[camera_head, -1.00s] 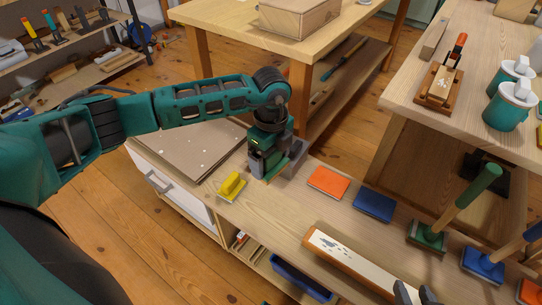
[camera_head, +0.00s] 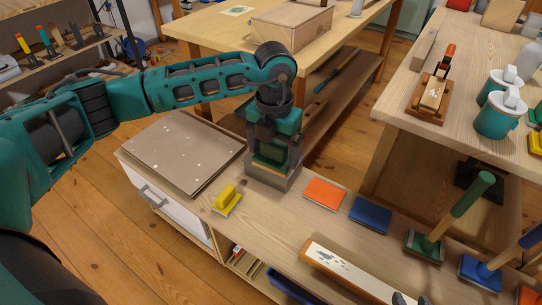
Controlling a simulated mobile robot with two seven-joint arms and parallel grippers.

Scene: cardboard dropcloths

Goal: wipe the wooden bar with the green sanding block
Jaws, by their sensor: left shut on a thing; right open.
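My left gripper (camera_head: 272,160) points down and is shut on the green sanding block (camera_head: 270,153), whose lower part is partly hidden by grey parts.
A green-handled upright tool (camera_head: 450,220) and a blue one (camera_head: 490,268) stand to the right. A higher table (camera_head: 405,95) with cups is behind them.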

